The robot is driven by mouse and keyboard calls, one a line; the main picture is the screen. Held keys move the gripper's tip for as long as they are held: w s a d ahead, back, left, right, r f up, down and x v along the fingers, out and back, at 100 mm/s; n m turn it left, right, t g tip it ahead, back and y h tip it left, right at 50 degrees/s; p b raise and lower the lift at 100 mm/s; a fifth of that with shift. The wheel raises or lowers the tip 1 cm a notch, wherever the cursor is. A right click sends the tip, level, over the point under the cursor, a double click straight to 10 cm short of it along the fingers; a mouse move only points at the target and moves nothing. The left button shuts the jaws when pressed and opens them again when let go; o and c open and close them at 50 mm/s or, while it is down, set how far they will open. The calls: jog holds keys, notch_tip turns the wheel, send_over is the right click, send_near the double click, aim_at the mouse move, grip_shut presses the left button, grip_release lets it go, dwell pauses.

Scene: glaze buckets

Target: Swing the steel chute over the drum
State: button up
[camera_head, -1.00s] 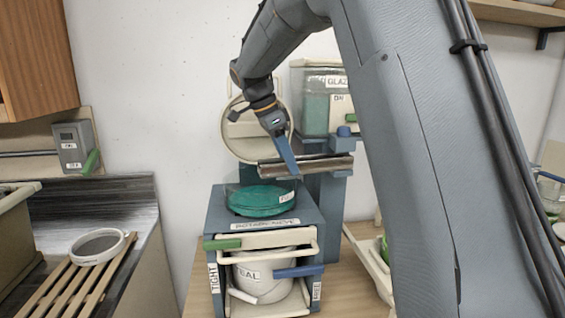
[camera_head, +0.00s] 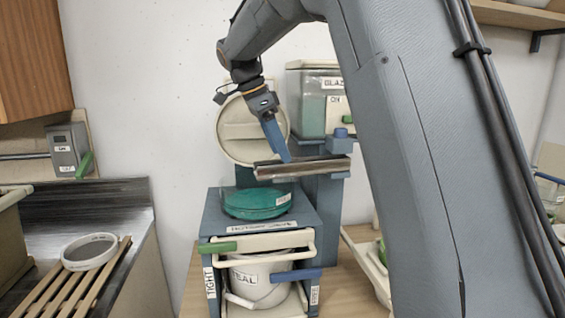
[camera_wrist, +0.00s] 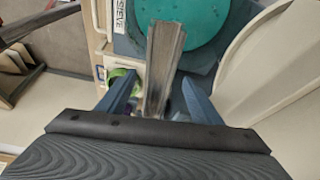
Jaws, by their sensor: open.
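The steel chute (camera_head: 305,168) is a narrow trough. It runs sideways from a blue post, and its left end reaches above the right rear part of the round drum with teal content (camera_head: 257,203). The drum sits on top of a blue-grey cabinet. My gripper (camera_head: 286,159) points down at the chute's upper edge. In the wrist view, the open jaws of my gripper (camera_wrist: 158,97) lie on either side of the chute (camera_wrist: 163,60), with gaps visible. The teal drum surface (camera_wrist: 203,22) is beyond it. Contact with the chute cannot be told.
A round cream lid (camera_head: 250,130) stands upright behind the drum. A clear teal-filled tank (camera_head: 307,105) is behind the chute. A sieve ring (camera_head: 90,251) lies on slats at left.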

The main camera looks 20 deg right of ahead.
aim_at(303, 166)
jog(key=shift+v, duration=1.55)
jog(key=shift+b, duration=0.35)
jog(key=c, duration=0.5)
jog(key=shift+s+r+t+b, duration=0.15)
jog(key=shift+s+t+b, duration=0.1)
jog(key=shift+t+b, duration=0.05)
jog(key=c, duration=0.4)
jog(key=shift+s+a+r+t+b, duration=0.2)
jog(key=shift+s+t+b, duration=0.15)
jog(key=shift+t+b, duration=0.1)
jog(key=c, duration=0.4)
jog(key=s+t+b, duration=0.1)
jog(key=s+b, duration=0.1)
jog(key=r+t, duration=0.1)
jog(key=shift+s+a+n+t+b, duration=0.35)
jog(key=shift+s+n+b, duration=0.05)
grip_shut()
jog(key=shift+t, duration=0.8)
jog(key=x, duration=0.2)
jog(key=p+x, duration=0.1)
jog(key=x, duration=0.2)
jog(key=s+x, duration=0.1)
jog(key=x, duration=0.2)
jog(key=shift+w+d+f, duration=0.1)
jog(key=shift+d+f, duration=0.1)
jog(key=shift+f, duration=0.25)
